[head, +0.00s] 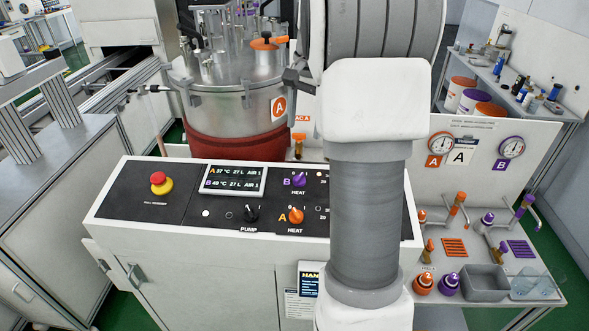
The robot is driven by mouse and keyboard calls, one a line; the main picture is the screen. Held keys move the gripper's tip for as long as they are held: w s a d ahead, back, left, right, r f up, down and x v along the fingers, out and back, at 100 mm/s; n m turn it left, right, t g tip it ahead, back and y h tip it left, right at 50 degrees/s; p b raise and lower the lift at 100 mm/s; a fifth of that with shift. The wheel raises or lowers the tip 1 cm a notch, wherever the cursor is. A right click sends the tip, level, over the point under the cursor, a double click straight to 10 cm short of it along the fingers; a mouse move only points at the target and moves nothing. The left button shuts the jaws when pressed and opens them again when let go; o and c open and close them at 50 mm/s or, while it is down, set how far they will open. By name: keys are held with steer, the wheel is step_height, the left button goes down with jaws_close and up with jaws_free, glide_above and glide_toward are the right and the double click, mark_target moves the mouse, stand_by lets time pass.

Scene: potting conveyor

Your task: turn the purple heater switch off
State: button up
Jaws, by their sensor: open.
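The purple heater switch (299,180) is a small rotary knob on the black control panel (140,205), beside a purple "B" and above the word "HEAT". It looks close to upright, but its exact setting is too small to read. The panel display (234,180) shows B at about 40 °C. My gripper is not in view. My own arm stands in front of the panel just right of the switch and hides the panel's right part.
An orange heater knob (296,215) is just below the purple one. A black pump knob (251,213) is to its left. A red emergency button (159,183) is at far left. A steel vessel (225,90) stands behind. Taps and bottles (446,284) are at right.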

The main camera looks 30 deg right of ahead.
mark_target(299, 177)
steer(key=f, duration=1)
steer(key=w+f+p, duration=0.1)
steer(key=f, duration=0.4)
steer(key=shift+w+a+f, duration=0.1)
steer(key=shift+a+f, duration=0.15)
steer(key=shift+a, duration=0.05)
jaws_close()
